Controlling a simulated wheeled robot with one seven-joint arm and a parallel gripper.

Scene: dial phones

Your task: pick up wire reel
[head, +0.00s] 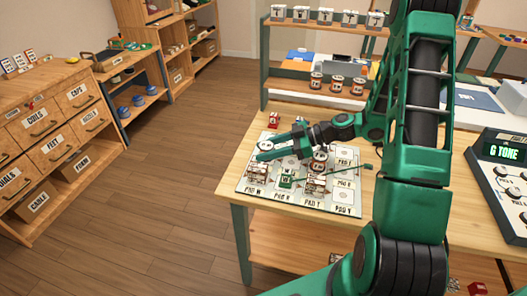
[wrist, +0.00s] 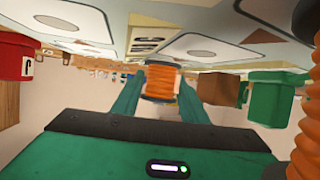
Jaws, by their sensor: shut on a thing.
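My gripper (head: 264,151) reaches left, low over the white pad mat (head: 243,188) on the wooden table. In the head view I cannot make out the held reel clearly between the fingers. I cannot tell whether it still touches the mat. Another orange coil (wrist: 306,100) shows at the right edge of the wrist view, cut off by the frame.
A red block (head: 273,120) stands at the mat's back edge. A green block (head: 286,181) and several small parts stand on the mat near my gripper. Several reels (head: 337,84) line a shelf behind. A console (head: 503,165) stands at the right.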

